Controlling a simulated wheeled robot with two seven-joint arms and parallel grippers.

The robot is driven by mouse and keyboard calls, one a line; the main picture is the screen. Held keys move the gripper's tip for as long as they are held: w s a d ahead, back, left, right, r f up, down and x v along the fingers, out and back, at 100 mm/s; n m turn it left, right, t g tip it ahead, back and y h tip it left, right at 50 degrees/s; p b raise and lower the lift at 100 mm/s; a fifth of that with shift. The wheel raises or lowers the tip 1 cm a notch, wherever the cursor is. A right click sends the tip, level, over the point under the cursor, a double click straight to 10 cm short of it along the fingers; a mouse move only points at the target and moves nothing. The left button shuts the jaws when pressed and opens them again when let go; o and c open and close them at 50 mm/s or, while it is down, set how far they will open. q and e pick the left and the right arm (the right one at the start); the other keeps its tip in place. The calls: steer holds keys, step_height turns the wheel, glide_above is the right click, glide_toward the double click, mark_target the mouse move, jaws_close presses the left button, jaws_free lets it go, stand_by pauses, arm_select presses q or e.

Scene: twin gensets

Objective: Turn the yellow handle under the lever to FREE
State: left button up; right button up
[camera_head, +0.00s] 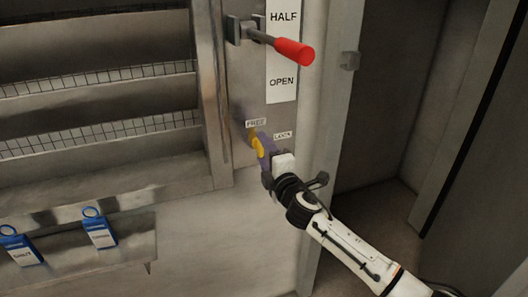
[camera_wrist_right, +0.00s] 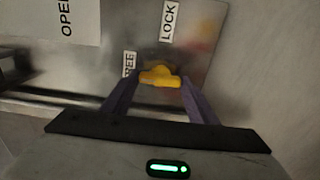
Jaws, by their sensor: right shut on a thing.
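The small yellow handle (camera_head: 257,146) sits on the grey metal panel below the red-tipped lever (camera_head: 293,52). It stands roughly upright, with its upper end just below the FREE label (camera_head: 256,123). The LOCK label (camera_head: 283,135) is to its right. My right gripper (camera_head: 264,148) has its purple fingers closed around the handle. In the right wrist view the yellow handle (camera_wrist_right: 160,77) lies between the two fingers of my right gripper (camera_wrist_right: 160,88). The fingers hide part of the handle in the head view. My left gripper is out of view.
The lever points right, between the HALF label (camera_head: 283,17) and the OPEN label (camera_head: 281,82). Louvred slats (camera_head: 100,80) fill the left. Two blue tags (camera_head: 99,229) (camera_head: 19,247) hang at lower left. A dark recess (camera_head: 385,120) opens on the right.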

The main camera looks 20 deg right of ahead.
steer(key=o, duration=1)
steer(key=shift+o, duration=0.2)
steer(key=s, duration=1)
steer(key=shift+s+d, duration=0.15)
